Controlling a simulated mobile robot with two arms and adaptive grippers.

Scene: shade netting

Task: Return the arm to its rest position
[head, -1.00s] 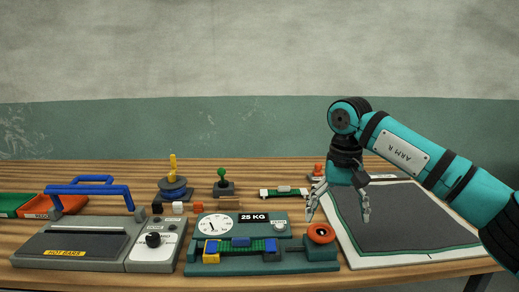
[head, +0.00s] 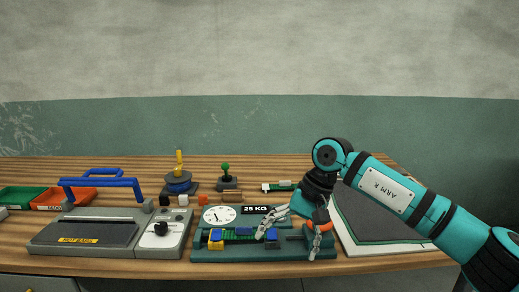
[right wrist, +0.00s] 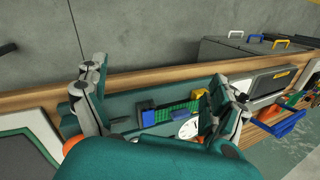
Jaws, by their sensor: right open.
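My right gripper (head: 289,240) is in the head view, fingers spread, over the right part of the green dial device (head: 325,252). I see nothing held between the fingers. In the right wrist view the two open fingers (right wrist: 155,95) frame the device's green strip with blue and yellow blocks (right wrist: 165,112). The teal right arm (head: 400,195) comes in from the right, bent at a dark joint. My left gripper is not in view.
A dark mat (head: 375,215) lies at the right under the arm.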

